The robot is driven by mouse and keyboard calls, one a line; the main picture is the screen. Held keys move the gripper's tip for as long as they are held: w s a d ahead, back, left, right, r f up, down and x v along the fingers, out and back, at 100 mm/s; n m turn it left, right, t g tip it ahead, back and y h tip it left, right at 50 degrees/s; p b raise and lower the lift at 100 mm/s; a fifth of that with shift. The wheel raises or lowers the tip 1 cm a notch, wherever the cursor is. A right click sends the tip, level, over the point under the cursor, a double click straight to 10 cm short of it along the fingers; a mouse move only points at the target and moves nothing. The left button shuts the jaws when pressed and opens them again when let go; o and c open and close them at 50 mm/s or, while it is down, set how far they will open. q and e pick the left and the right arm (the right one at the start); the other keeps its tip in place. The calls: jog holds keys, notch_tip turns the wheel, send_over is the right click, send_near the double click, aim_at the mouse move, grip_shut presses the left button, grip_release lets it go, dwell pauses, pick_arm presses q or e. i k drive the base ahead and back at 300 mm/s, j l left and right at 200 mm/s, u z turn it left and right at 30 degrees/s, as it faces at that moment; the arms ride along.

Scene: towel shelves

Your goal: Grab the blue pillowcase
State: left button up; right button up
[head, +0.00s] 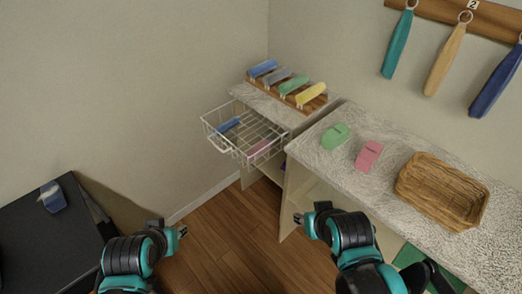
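Several blue cloth items are in the head view, and I cannot tell for sure which is the pillowcase. A blue folded cloth (228,125) lies in the pulled-out wire basket (222,147). A blue roll (263,68) sits on the wooden rack on the shelf top. A small blue item (52,197) lies on the dark table at left. A dark blue cloth (497,82) hangs at right. My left gripper (181,232) is low over the floor, apart from all of these. My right gripper (299,218) is in front of the counter, below the basket. Their fingers are too small to read.
A pink cloth (259,148) shares the basket. The wooden rack (317,105) also holds grey, green and yellow rolls. The speckled counter (392,204) carries a green item (335,137), a pink item (369,156) and a wicker basket (442,191). A black table (30,245) stands left; wooden floor between is clear.

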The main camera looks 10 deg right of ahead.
aim_at(224, 126)
jog(key=i+l, duration=0.2)
jog(key=i, duration=0.2)
jog(key=i+l, duration=0.2)
jog(key=i, duration=0.15)
jog(key=i+l, duration=0.2)
jog(key=i, duration=0.2)
jog(key=j+u, duration=0.05)
